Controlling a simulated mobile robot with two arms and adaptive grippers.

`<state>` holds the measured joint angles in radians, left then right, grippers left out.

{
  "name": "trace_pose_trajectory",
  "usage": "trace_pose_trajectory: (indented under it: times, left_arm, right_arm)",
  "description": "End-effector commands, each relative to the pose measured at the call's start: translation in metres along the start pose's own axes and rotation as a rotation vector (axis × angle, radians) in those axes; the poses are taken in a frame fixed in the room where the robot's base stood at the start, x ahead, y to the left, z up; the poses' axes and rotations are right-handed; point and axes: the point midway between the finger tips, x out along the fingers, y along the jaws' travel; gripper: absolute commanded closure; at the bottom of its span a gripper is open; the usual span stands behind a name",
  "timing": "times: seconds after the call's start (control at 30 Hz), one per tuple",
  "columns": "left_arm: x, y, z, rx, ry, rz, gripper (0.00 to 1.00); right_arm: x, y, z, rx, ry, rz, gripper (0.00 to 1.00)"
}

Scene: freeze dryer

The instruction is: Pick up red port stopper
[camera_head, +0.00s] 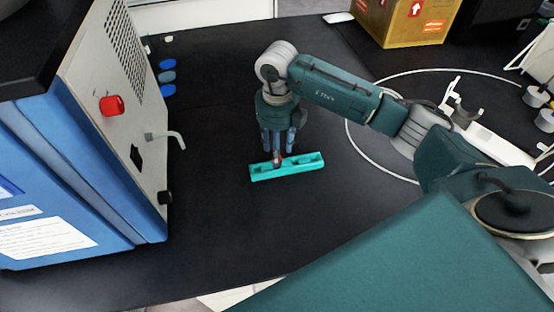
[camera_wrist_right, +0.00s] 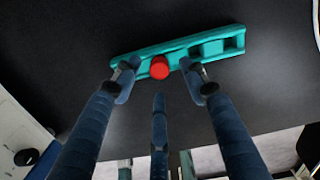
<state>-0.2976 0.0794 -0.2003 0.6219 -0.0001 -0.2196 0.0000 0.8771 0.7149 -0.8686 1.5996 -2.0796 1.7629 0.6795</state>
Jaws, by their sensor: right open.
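The red port stopper (camera_wrist_right: 160,68) sits in a teal holder (camera_wrist_right: 215,50), seen in the right wrist view with its round red end toward the camera. In the head view the teal holder (camera_head: 310,162) lies on the dark bench, and the stopper is mostly hidden by the fingers. My right gripper (camera_head: 279,153) points down over the holder. In the right wrist view its fingers (camera_wrist_right: 158,85) are spread, with the stopper between and slightly beyond them. No grip on it shows. My left gripper is not in view.
The blue and grey freeze dryer (camera_head: 60,170) stands at the left, with a red knob (camera_head: 112,105) and a bent spout (camera_head: 165,137) on its side. Several blue discs (camera_head: 167,77) lie beside it. A cardboard box (camera_head: 405,22) is at the back. Bench around the holder is clear.

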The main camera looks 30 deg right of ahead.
Motion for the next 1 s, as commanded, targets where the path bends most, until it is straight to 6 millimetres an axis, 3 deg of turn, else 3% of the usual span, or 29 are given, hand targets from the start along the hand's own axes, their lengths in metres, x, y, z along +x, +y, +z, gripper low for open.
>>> trace_pose_trajectory:
  times: [0.07,0.23,0.5,0.7,1.0]
  left_arm:
    - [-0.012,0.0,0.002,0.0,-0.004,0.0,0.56]
    - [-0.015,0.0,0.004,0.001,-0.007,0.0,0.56]
    - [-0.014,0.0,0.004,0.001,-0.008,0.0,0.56]
    - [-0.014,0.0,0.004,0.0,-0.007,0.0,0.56]
    - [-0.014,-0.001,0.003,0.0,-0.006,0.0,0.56]
  right_arm:
    - [0.01,0.002,-0.001,0.001,0.006,0.001,0.57]
    - [0.032,0.001,0.001,0.001,0.003,0.001,0.57]
    - [0.036,0.001,0.001,0.0,0.0,0.001,0.57]
    - [0.036,0.001,0.001,0.0,0.0,0.001,0.95]
    - [0.035,0.001,0.001,0.0,0.0,0.001,0.97]
